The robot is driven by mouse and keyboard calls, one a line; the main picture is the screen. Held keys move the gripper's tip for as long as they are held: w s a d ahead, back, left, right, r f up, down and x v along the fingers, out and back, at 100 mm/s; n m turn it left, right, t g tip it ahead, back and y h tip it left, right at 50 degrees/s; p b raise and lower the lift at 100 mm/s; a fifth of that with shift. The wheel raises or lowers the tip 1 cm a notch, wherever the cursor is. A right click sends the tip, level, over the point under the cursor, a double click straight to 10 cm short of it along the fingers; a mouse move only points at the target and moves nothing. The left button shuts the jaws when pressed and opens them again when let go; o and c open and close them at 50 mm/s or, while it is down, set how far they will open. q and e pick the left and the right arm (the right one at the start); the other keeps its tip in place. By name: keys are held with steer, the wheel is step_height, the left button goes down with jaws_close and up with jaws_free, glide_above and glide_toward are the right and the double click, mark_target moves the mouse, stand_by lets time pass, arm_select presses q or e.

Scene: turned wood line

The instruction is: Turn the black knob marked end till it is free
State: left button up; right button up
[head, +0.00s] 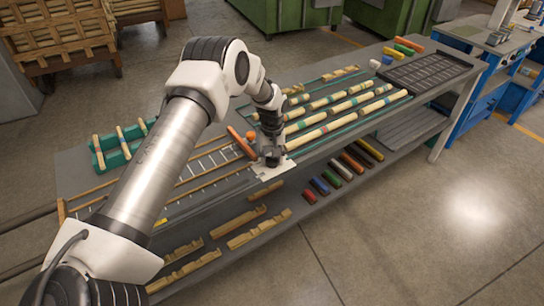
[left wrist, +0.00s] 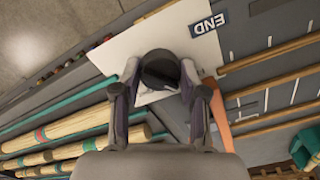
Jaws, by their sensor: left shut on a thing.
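The black knob (left wrist: 160,66) sits on a white plate (left wrist: 118,48) in the left wrist view. A dark label reading END (left wrist: 207,25) is on the plate beside it. My left gripper (left wrist: 160,82) is shut on the knob, with one finger on each side of it. In the head view my left gripper (head: 269,160) points down at the white plate (head: 278,172) on the bench's front edge; it hides the knob there. How far the knob is turned cannot be told. My right gripper is in neither view.
Striped turned wood pieces (head: 345,105) lie in rows right of the gripper. An orange bar (head: 240,142) is close on its left. A green rack (head: 122,142) stands at the left. A black tray (head: 428,68) is at the far right. A lower shelf holds coloured blocks (head: 338,172).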

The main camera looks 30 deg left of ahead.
arm_select(q)
steer(key=shift+s+f+n, duration=0.15)
steer(key=shift+n, duration=0.85)
steer(key=o, duration=0.9)
steer(key=shift+c, duration=0.2)
steer(key=shift+o, duration=1.4)
steer(key=shift+w, duration=0.2)
step_height(320, 180, up, 12)
